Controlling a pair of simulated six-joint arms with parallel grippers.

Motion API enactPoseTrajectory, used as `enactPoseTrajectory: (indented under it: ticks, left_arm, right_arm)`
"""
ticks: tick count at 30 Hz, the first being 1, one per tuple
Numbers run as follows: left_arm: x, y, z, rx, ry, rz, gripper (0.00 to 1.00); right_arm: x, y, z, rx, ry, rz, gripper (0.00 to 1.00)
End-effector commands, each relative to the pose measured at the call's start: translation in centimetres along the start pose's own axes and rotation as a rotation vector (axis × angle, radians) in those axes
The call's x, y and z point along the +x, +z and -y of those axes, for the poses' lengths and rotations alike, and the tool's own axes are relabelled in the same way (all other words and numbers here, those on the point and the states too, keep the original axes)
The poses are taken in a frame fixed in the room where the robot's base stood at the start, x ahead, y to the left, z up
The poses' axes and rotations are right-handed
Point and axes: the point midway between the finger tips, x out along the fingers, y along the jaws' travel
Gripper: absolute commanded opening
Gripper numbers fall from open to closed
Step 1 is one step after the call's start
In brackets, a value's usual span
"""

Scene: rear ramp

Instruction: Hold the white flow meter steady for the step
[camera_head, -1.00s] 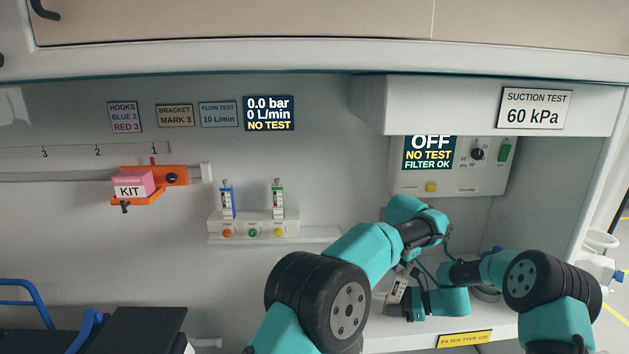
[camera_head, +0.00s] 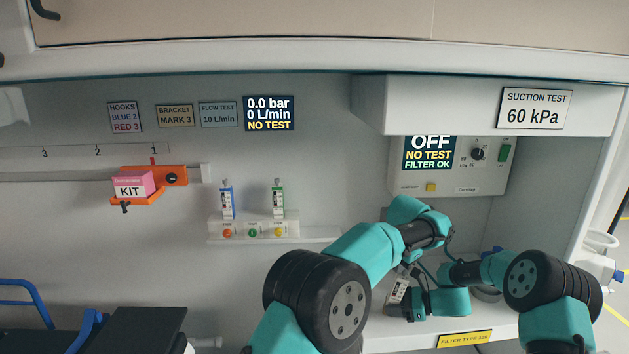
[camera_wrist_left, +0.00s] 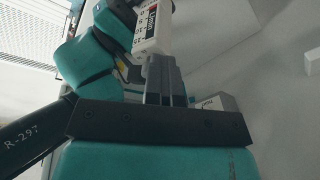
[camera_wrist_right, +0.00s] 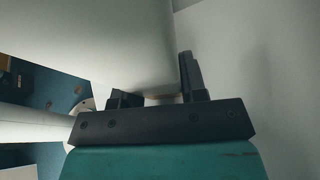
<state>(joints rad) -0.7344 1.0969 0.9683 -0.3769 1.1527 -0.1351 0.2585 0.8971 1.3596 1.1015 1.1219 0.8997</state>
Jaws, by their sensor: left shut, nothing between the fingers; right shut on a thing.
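A white flow meter (camera_head: 397,290) with a dark and red label is low between my two arms in the head view, partly hidden. It appears tilted there. My right gripper (camera_wrist_right: 157,88) is shut on a white body that fills much of the right wrist view; I take it to be this meter. In the left wrist view the meter (camera_wrist_left: 152,28) is just beyond the tips of my left gripper (camera_wrist_left: 163,64), which is shut and empty. I cannot tell whether those fingertips touch it.
A white shelf carries a blue-topped meter (camera_head: 227,202) and a green-topped meter (camera_head: 278,200). The flow display (camera_head: 269,113) reads 0 L/min, NO TEST. The suction unit (camera_head: 491,158) reads OFF. An orange bracket (camera_head: 150,184) with a pink kit is on the left rail.

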Motion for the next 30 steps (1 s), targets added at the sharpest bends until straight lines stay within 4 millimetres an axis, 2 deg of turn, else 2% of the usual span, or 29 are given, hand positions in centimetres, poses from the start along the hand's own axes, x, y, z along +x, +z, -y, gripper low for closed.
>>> enactPoseTrajectory:
  ticks: [1, 30]
  left_arm:
    - [1.17, 0.18, -1.06, 0.009, 0.014, 0.021, 0.00]
    - [1.05, 0.25, -1.88, 0.008, 0.014, 0.017, 0.00]
  right_arm:
    - [0.20, 0.01, -0.01, 0.004, 0.000, -0.001, 0.26]
    - [0.37, 0.27, 0.00, -0.002, 0.002, 0.001, 0.25]
